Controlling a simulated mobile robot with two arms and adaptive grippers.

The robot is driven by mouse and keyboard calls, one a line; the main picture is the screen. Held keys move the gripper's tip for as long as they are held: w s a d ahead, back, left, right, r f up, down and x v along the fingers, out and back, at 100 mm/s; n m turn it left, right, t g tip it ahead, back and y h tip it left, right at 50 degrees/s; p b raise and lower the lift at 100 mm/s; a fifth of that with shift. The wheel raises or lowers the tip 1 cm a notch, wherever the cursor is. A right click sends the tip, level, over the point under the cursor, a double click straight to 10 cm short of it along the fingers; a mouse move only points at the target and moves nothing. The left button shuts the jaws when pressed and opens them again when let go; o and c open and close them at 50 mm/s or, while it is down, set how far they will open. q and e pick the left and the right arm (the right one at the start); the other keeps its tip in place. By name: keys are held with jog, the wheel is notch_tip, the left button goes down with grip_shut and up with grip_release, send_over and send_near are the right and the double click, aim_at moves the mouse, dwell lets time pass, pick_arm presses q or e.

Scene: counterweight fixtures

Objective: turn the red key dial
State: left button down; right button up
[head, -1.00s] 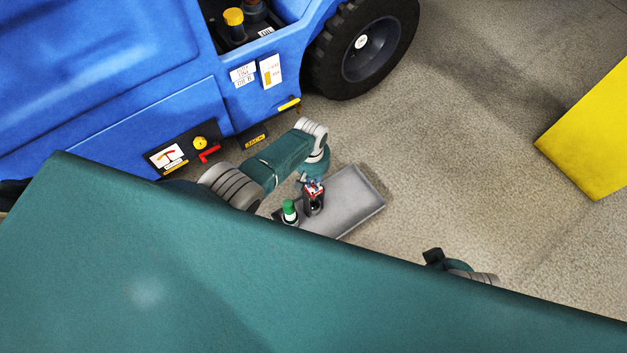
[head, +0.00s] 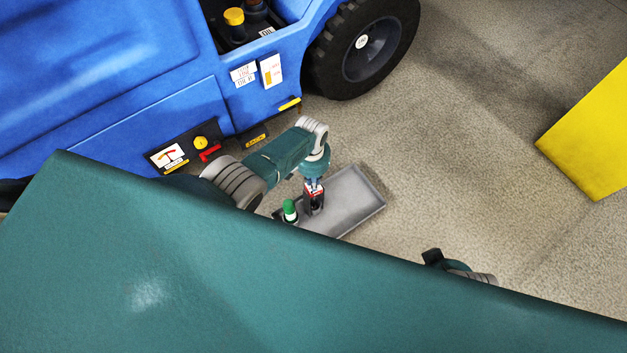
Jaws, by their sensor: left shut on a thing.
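A red key-shaped handle (head: 210,153), which looks like the red key dial, sits on a black panel low on the blue vehicle's side, below a yellow round knob (head: 201,142). My left gripper (head: 314,187) is to the right of the panel, well apart from the dial, and points down over a grey tray. My right arm shows only in part at the lower right, with a dark end piece (head: 433,257) whose fingers I cannot make out.
The grey tray (head: 358,200) also bears a green-capped bottle (head: 290,211), left of the block. The blue vehicle (head: 100,75) with a black tyre (head: 325,60) fills the upper left. A yellow block (head: 592,140) stands at right. Floor between is clear.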

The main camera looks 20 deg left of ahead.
dwell(0.9)
pick_arm(q)
jog(key=c, duration=1.7)
grip_release()
jog(key=shift+c, duration=0.2)
jog(key=shift+r, duration=0.1)
notch_tip(320, 180, up, 12)
jog(key=shift+a, duration=0.15)
jog(key=shift+s, duration=0.1)
